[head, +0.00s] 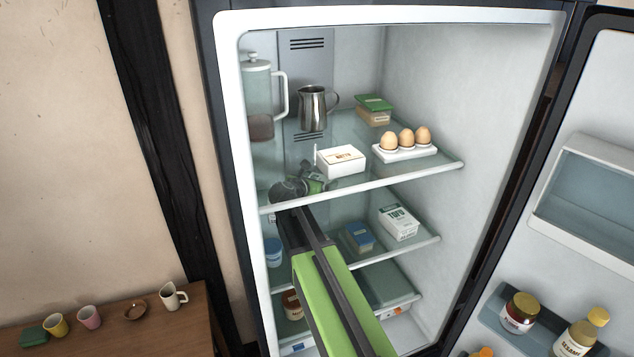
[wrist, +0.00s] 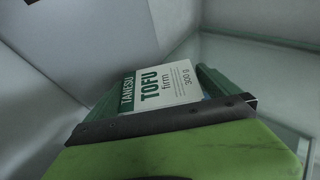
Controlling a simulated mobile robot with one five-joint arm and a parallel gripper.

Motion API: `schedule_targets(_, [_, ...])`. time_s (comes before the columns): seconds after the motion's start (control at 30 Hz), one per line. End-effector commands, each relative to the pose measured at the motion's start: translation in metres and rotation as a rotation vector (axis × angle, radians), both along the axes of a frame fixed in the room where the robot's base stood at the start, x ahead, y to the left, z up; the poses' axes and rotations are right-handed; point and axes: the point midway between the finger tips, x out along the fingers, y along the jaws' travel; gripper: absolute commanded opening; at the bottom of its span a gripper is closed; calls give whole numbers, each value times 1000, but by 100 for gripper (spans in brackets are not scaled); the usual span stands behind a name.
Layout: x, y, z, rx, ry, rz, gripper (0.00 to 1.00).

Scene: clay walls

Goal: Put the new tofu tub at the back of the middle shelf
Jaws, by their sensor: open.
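A white tofu tub (head: 398,222) with green lettering sits at the right of the middle shelf (head: 425,243) in the head view. My gripper (head: 312,180) is open at the fridge's left side, seen across the top shelf's front edge; its exact depth is unclear. In the wrist view a tub labelled TOFU (wrist: 165,88), with a white label and dark green sides, lies close beyond a dark bar of my gripper. I cannot tell whether it is the same tub as in the head view. My fingertips are not clear there, and the arm hides part of the middle shelf.
A blue tub (head: 358,237) stands left of the white tub, and a blue jar (head: 273,252) at far left. Above are a white box (head: 341,160), eggs (head: 406,138), a steel jug (head: 313,107) and a glass pitcher (head: 258,95). The open door (head: 590,160) is at right.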

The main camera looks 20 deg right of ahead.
Motion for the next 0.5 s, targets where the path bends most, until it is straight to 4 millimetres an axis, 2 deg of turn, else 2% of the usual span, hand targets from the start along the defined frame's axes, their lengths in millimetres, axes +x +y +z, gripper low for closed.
schedule_targets(0.17, [-9,7,8,0,0,0,100])
schedule_targets(0.5, [-48,46,31,-1,1,0,100])
